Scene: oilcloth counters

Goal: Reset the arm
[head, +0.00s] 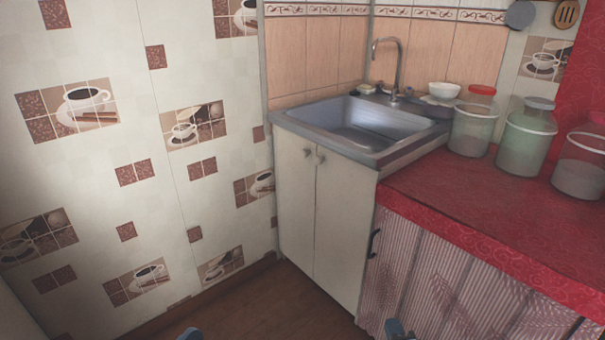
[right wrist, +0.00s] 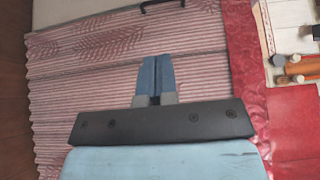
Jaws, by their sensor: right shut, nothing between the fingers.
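My right gripper (right wrist: 155,75) shows in the right wrist view with its two blue fingers pressed together, shut and empty. It is in front of the striped curtain-like front of the red counter. In the head view the tip of my right gripper (head: 398,328) just shows at the bottom edge, in front of that same striped front. A small blue part of my left gripper (head: 190,334) shows at the bottom edge, left of the middle, over the brown floor. Its fingers are too cut off to tell their state.
The red oilcloth counter (head: 462,201) stands at the right, with several clear jars (head: 527,145) at its back. A metal sink (head: 352,123) sits over a white cabinet (head: 322,215) in the corner. A tiled wall (head: 110,200) fills the left. Some brown floor (head: 262,305) is clear.

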